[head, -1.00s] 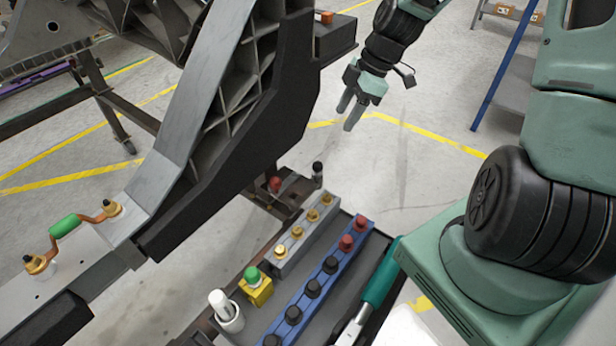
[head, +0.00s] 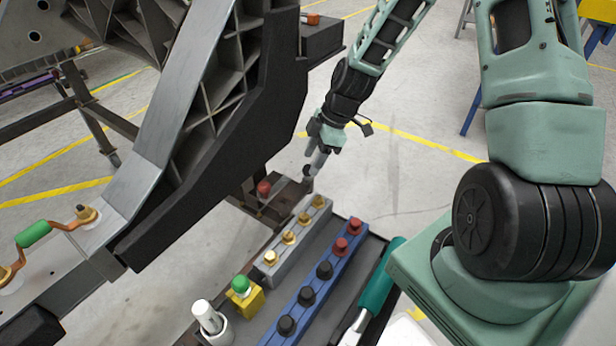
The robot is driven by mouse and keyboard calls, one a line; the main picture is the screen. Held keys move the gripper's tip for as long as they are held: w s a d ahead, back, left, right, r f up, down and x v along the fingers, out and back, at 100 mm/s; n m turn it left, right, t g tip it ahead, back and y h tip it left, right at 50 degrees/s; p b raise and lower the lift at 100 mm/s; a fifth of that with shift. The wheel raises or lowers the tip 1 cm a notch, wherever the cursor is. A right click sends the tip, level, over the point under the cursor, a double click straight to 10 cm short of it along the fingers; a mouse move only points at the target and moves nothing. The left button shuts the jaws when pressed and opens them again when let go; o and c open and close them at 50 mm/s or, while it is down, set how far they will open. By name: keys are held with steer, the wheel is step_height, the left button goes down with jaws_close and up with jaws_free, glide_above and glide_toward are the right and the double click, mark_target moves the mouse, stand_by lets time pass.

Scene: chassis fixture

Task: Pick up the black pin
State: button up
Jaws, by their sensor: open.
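A black pin (head: 307,172) with a round head stands upright on the dark bracket, beyond the far end of the tray. A red pin (head: 263,189) stands to its left. My gripper (head: 313,160) is open and points down, its fingertips at the black pin's head in the picture. The fingers partly overlap the pin, and I cannot tell whether the head lies between them or touches them. Several other black pins (head: 307,295) stand in a row in the blue rack (head: 332,289), with red pins (head: 341,245) at its far end.
A grey rack (head: 294,247) with gold pins stands beside the blue rack. A yellow block with a green knob (head: 242,290), a white-capped cylinder (head: 207,318) and a green-handled tool (head: 380,278) lie near. The large chassis frame (head: 225,165) rises close on the left.

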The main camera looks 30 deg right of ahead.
mark_target(309, 167)
steer(key=b+x, duration=0.1)
steer(key=x, duration=0.3)
steer(key=shift+f, duration=0.1)
steer(key=shift+c, duration=0.3)
jaws_close()
steer(key=r, duration=0.2)
steer(key=r+p, duration=0.1)
steer(key=r, duration=0.2)
steer(key=r+p, duration=0.1)
steer(key=r, duration=0.1)
steer(key=shift+s+d+r, duration=0.1)
steer(key=shift+d+r, duration=0.1)
steer(key=shift+d, duration=0.2)
steer(key=s+d+p, duration=0.1)
steer(key=s+d, duration=0.2)
steer(key=d, duration=0.5)
steer(key=s+d+p, duration=0.1)
steer(key=s+d, duration=0.2)
steer(key=d, duration=0.5)
steer(key=shift+s+f, duration=0.15)
steer(key=shift+s, duration=0.25)
